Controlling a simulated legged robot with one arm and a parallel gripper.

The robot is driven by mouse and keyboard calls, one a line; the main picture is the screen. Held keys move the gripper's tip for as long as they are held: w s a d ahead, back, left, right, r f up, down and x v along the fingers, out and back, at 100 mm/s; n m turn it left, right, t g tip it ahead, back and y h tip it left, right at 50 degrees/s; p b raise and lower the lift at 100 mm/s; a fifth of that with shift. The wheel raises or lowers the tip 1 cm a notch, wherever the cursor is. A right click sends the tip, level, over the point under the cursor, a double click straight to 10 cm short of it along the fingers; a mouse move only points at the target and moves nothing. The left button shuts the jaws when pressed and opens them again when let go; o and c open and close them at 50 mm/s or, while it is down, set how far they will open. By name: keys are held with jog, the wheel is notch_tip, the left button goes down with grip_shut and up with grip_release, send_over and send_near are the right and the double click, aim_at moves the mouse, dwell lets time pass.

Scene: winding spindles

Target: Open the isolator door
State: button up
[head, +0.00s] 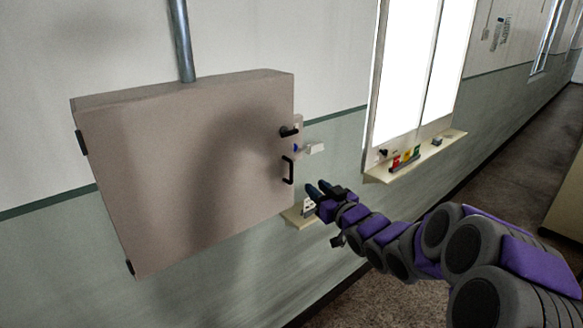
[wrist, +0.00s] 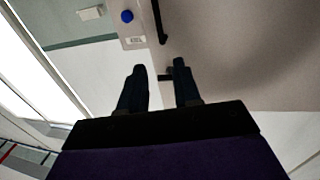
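The isolator is a beige-grey metal box on the wall with its wide door (head: 190,170) shut. Black hinges sit on its left edge. On its right edge are a black turn latch (head: 289,131) and, below it, a black bar handle (head: 288,170). My gripper (head: 325,190) is to the right of the handle, with its fingers apart and empty. In the wrist view, which looks upside down, the handle (wrist: 159,22) is ahead of the fingers.
A side plate with a blue button (wrist: 127,16) and a small white block (head: 315,149) sit right of the box. A small shelf (head: 298,216) is below. A window sill (head: 415,155) with coloured items is at right. A metal pipe (head: 182,40) rises from the box.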

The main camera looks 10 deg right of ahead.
aim_at(292, 167)
jog(key=x, duration=1.5)
jog(key=shift+w+a+b, duration=0.15)
jog(key=shift+b, duration=0.15)
grip_shut()
